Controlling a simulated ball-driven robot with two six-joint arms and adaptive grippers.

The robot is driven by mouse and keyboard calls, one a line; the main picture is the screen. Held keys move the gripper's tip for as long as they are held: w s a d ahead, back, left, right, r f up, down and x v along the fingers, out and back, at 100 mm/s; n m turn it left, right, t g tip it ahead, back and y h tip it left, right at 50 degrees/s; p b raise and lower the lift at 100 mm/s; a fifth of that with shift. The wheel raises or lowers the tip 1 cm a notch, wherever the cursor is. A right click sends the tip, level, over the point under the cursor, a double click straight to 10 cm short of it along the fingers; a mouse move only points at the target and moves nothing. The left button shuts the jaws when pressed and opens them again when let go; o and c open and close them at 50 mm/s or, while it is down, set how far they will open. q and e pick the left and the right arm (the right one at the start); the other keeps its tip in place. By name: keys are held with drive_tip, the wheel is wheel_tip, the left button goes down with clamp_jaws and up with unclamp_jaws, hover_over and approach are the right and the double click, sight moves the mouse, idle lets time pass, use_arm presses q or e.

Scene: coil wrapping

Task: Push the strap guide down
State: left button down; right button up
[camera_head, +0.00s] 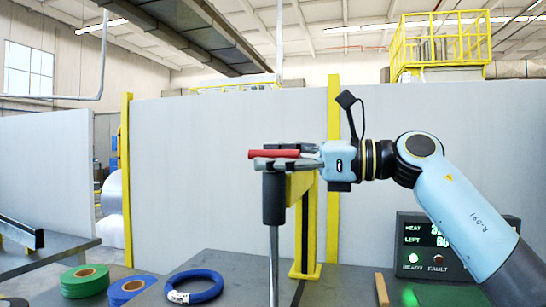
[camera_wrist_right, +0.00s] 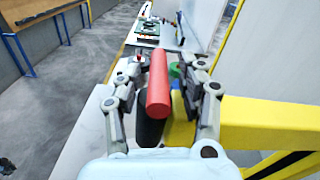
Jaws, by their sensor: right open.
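A red cylindrical handle (camera_head: 273,154) shows at my right gripper (camera_head: 290,155), above a black cylinder (camera_head: 273,200) on a thin upright rod (camera_head: 274,262). I cannot tell for sure which of these parts is the strap guide. In the right wrist view the red handle (camera_wrist_right: 158,88) lies between the two spread fingers of my right gripper (camera_wrist_right: 169,66). The fingers are open, one on each side of it, and I see a gap at the right finger. The black cylinder (camera_wrist_right: 150,130) is partly hidden behind the handle. My left gripper is not in view.
A yellow post (camera_head: 305,235) with an arm stands right behind the rod, and its beam (camera_wrist_right: 265,122) runs close to my right finger. A blue ring coil (camera_head: 194,287) and a green coil (camera_head: 84,281) lie at the lower left. A display box (camera_head: 428,243) stands at the right.

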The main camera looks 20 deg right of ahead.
drive_tip(key=shift+s+d+r, duration=0.15)
drive_tip(key=shift+s, duration=0.1)
drive_tip(key=v, duration=1.1)
drive_tip(key=shift+d, duration=0.3)
